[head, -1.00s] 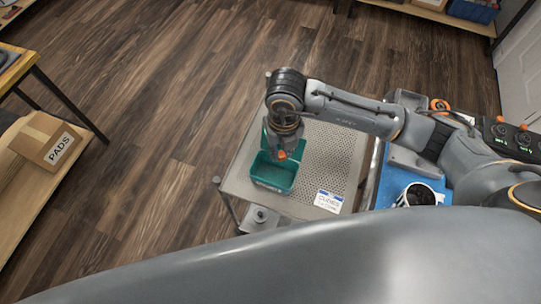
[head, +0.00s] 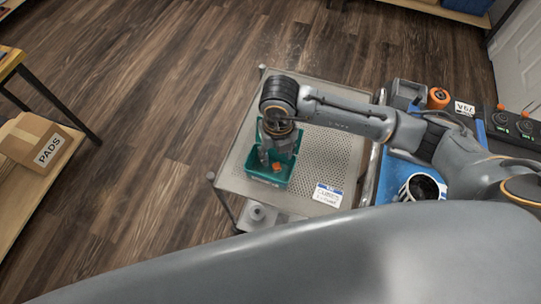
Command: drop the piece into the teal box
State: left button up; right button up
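The teal box (head: 267,181) stands on the perforated top of a metal cart, near its left front part. My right gripper (head: 270,160) points down into the box's opening, with its fingertips at or below the rim. A small orange piece (head: 277,167) shows at the fingertips, inside the box's outline. The fingers are small and partly merge with the box, so I cannot tell whether they grip the piece or have parted from it. My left gripper is out of view.
The metal cart (head: 322,160) carries a white-and-blue label card (head: 328,195). To its right, a blue mat (head: 399,183) holds a white round container (head: 422,187), with an orange roll (head: 438,98) farther back. A cardboard PADS box (head: 34,141) sits on a shelf at left.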

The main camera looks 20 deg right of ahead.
jog(key=shift+r, duration=0.15)
notch_tip(320, 180, up, 12)
dwell(0.5)
dwell(0.4)
